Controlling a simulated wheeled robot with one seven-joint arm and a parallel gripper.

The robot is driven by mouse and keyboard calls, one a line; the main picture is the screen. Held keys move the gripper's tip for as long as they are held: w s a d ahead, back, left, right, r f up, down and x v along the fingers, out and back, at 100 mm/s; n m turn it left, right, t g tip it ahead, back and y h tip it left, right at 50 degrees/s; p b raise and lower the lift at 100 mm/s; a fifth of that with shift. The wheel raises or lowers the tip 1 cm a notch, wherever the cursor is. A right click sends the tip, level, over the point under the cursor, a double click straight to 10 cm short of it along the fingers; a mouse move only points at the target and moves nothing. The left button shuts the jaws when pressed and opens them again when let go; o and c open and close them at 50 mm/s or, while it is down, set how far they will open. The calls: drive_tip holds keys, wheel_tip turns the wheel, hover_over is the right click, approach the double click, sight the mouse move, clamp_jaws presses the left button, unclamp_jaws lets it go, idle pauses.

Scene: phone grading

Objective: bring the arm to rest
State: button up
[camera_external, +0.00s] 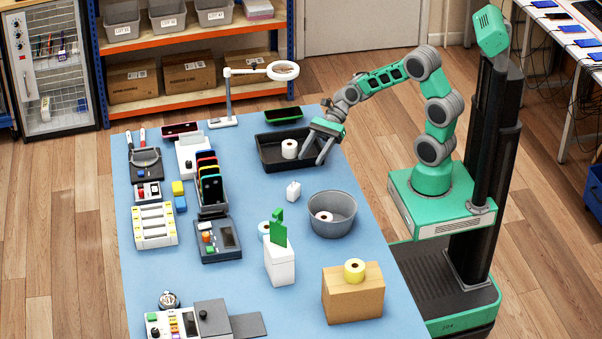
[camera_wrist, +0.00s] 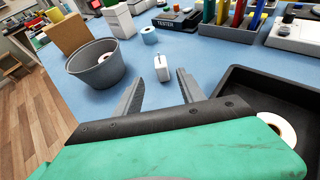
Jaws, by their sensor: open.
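My gripper (camera_external: 322,150) is open and empty, held above the right end of the black tray on the blue table. The black tray (camera_external: 268,160) holds a white roll (camera_external: 289,148), which lies just left of my gripper. In the wrist view the black tray (camera_wrist: 285,92) is at the right, with the roll partly hidden behind my gripper's body.
A grey round bin (camera_external: 345,222) with a roll inside stands nearer the front. A small white item (camera_external: 293,190) lies between bin and tray. A cardboard box (camera_external: 352,296) carries a yellow roll (camera_external: 354,270). A magnifier lamp (camera_external: 283,71) stands behind the tray. Phones in a rack (camera_external: 211,212) stand left.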

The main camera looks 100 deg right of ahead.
drive_tip(key=a+n+g+p, duration=0.1)
drive_tip(key=n, duration=0.1)
drive_tip(key=a+n+g+h+p, duration=0.1)
drive_tip(key=a+n, duration=0.1)
drive_tip(key=shift+s+r+n+p, duration=0.1)
drive_tip(key=shift+n+p, duration=0.2)
drive_tip(key=shift+p, duration=0.05)
drive_tip(key=s+a+r+n+g+h+p, duration=0.1)
drive_tip(key=s+r+n+g+h+p, duration=0.1)
drive_tip(key=n, duration=0.8)
drive_tip(key=s+a+r+n+g+h+p, duration=0.1)
drive_tip(key=s+r+n+h+p, duration=0.3)
drive_tip(key=s+n, duration=0.5)
drive_tip(key=n+g+h+p, duration=0.1)
drive_tip(key=n+h+p, duration=0.1)
drive_tip(key=p, duration=0.1)
drive_tip(key=shift+s+a+r+n, duration=0.2)
drive_tip(key=shift+a+r+n, duration=0.1)
drive_tip(key=shift+a, duration=0.1)
